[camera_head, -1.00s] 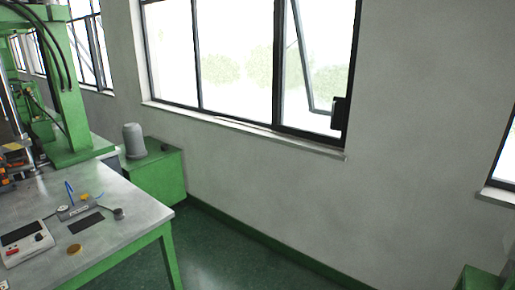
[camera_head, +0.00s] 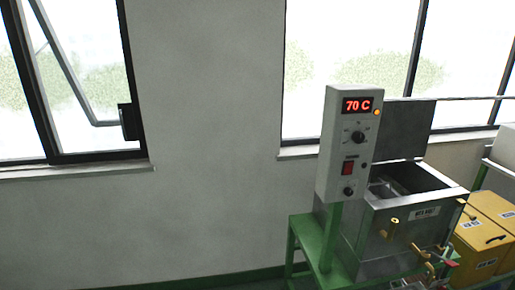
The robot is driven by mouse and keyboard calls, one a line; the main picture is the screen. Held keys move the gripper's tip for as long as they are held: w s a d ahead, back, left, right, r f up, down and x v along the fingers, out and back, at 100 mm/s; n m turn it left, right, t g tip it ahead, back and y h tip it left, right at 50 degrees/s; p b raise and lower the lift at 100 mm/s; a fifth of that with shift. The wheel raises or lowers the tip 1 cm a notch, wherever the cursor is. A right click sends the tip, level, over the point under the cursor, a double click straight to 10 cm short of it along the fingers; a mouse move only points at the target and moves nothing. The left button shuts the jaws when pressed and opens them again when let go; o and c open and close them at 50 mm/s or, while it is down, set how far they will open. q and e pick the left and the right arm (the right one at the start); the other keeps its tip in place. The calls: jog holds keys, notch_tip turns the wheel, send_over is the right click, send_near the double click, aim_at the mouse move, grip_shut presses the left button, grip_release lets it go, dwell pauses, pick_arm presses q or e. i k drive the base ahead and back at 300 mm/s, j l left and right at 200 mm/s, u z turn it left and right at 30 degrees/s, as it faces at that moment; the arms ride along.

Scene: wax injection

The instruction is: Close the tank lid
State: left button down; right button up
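The metal wax tank (camera_head: 385,235) stands on a green stand at the right of the head view. Its lid (camera_head: 404,128) is open, standing upright at the back of the tank behind the control box. The dark opening of the tank (camera_head: 415,178) is exposed, with something metallic inside at its left. Neither of my grippers is in view.
A grey control box (camera_head: 347,145) on a green post (camera_head: 330,235) stands in front of the tank's left side and reads 70 C. Yellow boxes (camera_head: 478,240) stand at the right. The wall (camera_head: 205,130) on the left is bare.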

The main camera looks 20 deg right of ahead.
aim_at(404, 133)
jog(key=i+j+z, duration=0.15)
jog(key=z, duration=0.25)
jog(key=i+j+z, duration=0.1)
jog(key=j+z, duration=0.2)
jog(key=z, duration=0.15)
jog(key=i+j+z, duration=0.1)
jog(key=j+z, duration=0.15)
jog(key=z, duration=0.15)
jog(key=j+z, duration=1.2)
jog(key=j, duration=0.55)
jog(key=k, duration=0.05)
